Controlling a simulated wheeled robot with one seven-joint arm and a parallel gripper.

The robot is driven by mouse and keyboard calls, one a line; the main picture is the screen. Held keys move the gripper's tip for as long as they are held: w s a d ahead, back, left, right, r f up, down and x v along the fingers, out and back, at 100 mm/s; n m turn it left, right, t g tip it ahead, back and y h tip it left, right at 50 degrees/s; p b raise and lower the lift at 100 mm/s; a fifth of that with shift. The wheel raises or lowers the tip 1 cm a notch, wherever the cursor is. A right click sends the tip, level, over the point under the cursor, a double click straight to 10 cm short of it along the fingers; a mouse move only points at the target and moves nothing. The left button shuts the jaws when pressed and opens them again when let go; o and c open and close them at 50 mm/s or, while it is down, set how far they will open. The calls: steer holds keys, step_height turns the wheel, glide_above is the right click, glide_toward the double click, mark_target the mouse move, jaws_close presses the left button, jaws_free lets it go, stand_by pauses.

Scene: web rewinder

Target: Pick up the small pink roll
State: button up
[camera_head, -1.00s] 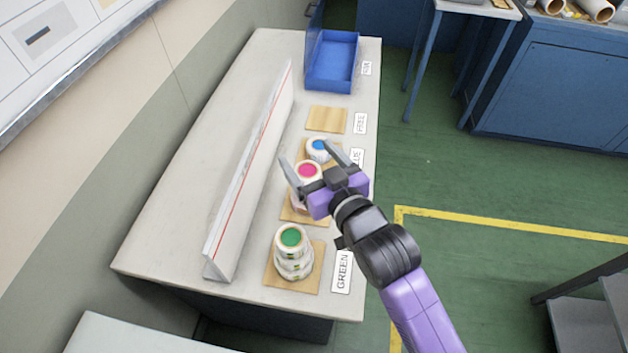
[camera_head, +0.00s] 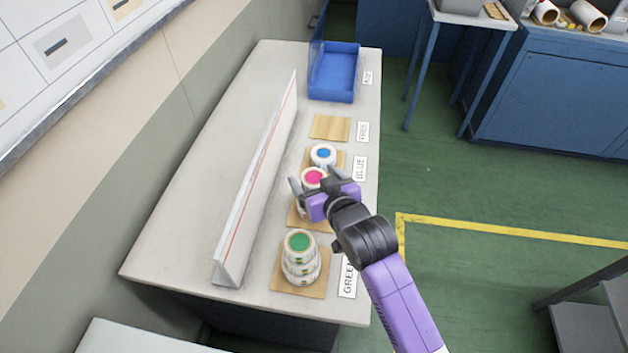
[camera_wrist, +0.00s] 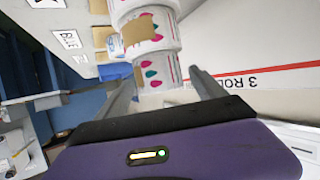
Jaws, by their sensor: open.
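A white roll with a pink centre, the pink roll (camera_head: 314,176), sits on top of a stack on a wooden square between the green and blue stacks. My gripper (camera_head: 314,181) is open at this stack, one finger on each side of the pink roll. In the wrist view a stack of white rolls with pink and green marks (camera_wrist: 152,35) shows beyond and between the open fingers (camera_wrist: 162,72). I cannot tell whether a finger touches a roll. My gripper hides the lower part of the stack in the head view.
A stack with a green-centred roll (camera_head: 299,243) stands nearer, and a blue-centred roll (camera_head: 323,154) stands behind. A long white upright divider (camera_head: 255,185) runs along the left. An empty wooden square (camera_head: 330,127) and a blue bin (camera_head: 333,85) are farther back.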

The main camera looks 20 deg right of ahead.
steer(key=shift+x, duration=1.5)
steer(key=c, duration=1.4)
steer(key=shift+c, duration=0.3)
steer(key=shift+r, duration=0.1)
